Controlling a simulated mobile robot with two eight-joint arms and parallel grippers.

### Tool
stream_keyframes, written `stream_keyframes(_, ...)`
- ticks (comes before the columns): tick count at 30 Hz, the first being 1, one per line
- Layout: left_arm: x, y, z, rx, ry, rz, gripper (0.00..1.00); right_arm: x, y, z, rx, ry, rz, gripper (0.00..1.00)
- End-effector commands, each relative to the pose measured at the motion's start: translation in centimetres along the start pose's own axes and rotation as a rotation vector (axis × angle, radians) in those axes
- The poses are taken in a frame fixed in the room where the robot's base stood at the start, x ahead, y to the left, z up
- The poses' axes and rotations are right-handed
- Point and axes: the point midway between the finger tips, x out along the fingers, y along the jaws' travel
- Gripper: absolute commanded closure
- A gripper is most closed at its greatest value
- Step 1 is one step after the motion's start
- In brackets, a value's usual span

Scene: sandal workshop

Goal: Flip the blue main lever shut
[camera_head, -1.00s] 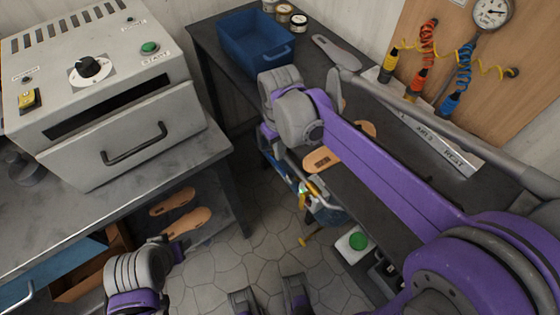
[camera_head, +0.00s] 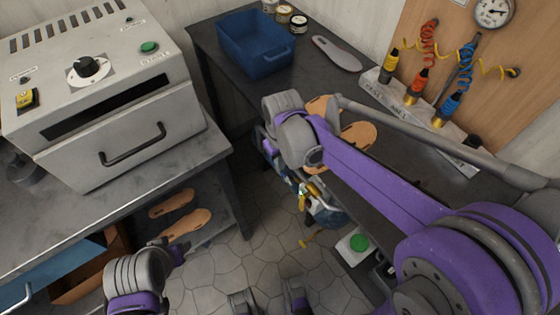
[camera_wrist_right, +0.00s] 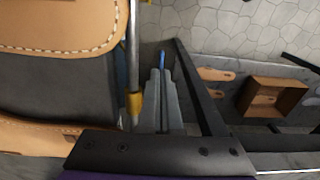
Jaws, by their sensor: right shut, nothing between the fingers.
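A slim blue piece (camera_wrist_right: 162,57), which looks like the lever handle, shows in the right wrist view just beyond my fingertips. I cannot tell whether they touch it. My right gripper (camera_wrist_right: 160,75) is shut, its grey fingers together and empty, pointing up the picture. In the head view the right wrist hangs over the left edge of the dark workbench (camera_head: 400,167), and the lever cannot be made out among small blue and yellow parts there.
A metal rod with a yellow collar (camera_wrist_right: 134,104) stands close left of my fingers. Tan stitched pieces (camera_wrist_right: 60,25) lie beside it. The head view shows a grey oven (camera_head: 110,100), a blue bin (camera_head: 262,62) and a green button (camera_head: 358,243). Stone floor lies between the benches.

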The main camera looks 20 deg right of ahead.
Motion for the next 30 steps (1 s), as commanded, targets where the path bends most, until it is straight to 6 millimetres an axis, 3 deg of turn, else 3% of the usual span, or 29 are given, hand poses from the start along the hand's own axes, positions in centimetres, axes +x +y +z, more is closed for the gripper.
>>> stream_keyframes(9, 0.2, 0.0, 0.1, 0.0, -0.001, 0.0, 0.5, 0.8, 0.0, 0.5, 0.001, 0.104, 0.0, 1.0)
stream_keyframes(30, 1.2, 0.0, 0.7, 0.0, -0.004, 0.0, 0.5, 3.1, 0.0, 1.3, 0.0, 0.099, 0.0, 1.0)
